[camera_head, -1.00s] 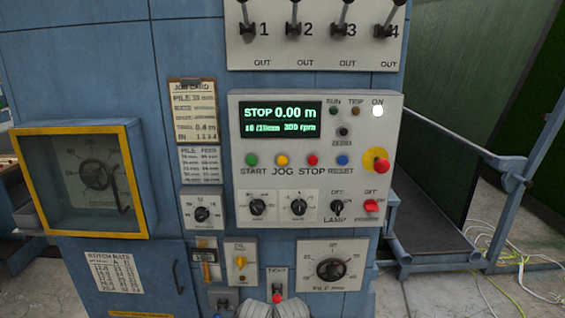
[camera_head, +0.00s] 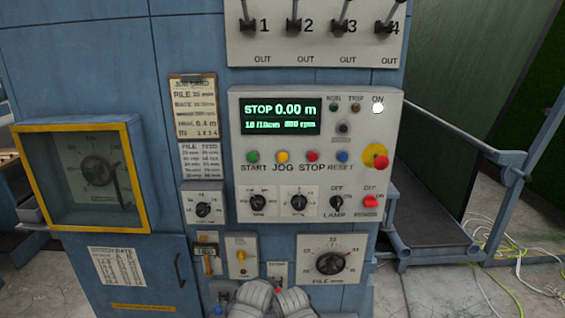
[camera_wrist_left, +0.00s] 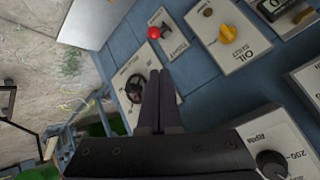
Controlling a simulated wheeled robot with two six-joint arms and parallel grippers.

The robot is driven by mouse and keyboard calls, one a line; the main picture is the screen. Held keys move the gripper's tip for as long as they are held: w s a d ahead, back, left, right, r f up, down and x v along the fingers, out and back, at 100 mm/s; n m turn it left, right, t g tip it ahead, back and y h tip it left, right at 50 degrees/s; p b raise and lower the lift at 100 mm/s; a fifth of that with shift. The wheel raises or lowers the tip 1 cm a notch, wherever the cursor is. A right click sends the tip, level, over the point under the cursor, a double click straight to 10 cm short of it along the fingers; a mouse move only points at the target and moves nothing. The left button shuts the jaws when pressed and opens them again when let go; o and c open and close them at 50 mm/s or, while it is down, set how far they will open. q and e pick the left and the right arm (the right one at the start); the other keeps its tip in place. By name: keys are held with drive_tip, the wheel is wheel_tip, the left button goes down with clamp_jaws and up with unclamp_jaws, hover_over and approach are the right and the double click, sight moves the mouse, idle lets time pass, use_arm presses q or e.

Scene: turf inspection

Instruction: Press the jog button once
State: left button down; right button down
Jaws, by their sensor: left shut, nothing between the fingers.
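The yellow jog button (camera_head: 282,156) sits in the row on the pale control panel (camera_head: 365,110), above the word JOG, between the green start button (camera_head: 253,157) and the red stop button (camera_head: 312,156). The display (camera_head: 281,115) reads STOP 0.00 m. In the left wrist view my left gripper (camera_wrist_left: 161,73) is shut and empty, its dark fingers in front of the lower cabinet plates. The jog button does not show in that view. Pale grey parts of mine show at the bottom of the head view, with no fingertips visible. My right gripper cannot be made out.
A blue reset button (camera_head: 342,157) and a red emergency stop (camera_head: 380,161) are to the right. Knobs and a red power switch (camera_head: 371,201) lie below. The wrist view shows a yellow oil knob (camera_wrist_left: 228,34) and a red-tipped lever (camera_wrist_left: 154,32).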

use_arm(q)
drive_tip(key=w+d+r+m+t+h, duration=0.1)
drive_tip(key=w+r+m+t, duration=0.1)
drive_tip(key=w+r+t, duration=0.3)
drive_tip(key=m+t+h+p, duration=0.2)
drive_tip(key=m+t+h, duration=0.3)
drive_tip(key=m+t, duration=0.15)
approach(282, 157)
wheel_tip(282, 157, down, 4)
drive_tip(key=d, duration=0.3)
drive_tip(key=s+r+m+t+h, duration=0.3)
drive_tip(key=s+r, duration=0.1)
drive_tip(key=r, duration=0.2)
drive_tip(key=shift+a+p, duration=0.35)
drive_tip(key=shift+p, duration=0.05)
drive_tip(key=shift+r, duration=0.1)
drive_tip(key=shift+w+d, duration=0.15)
drive_tip(key=shift+w, duration=4.15)
drive_tip(key=shift+w, duration=0.4)
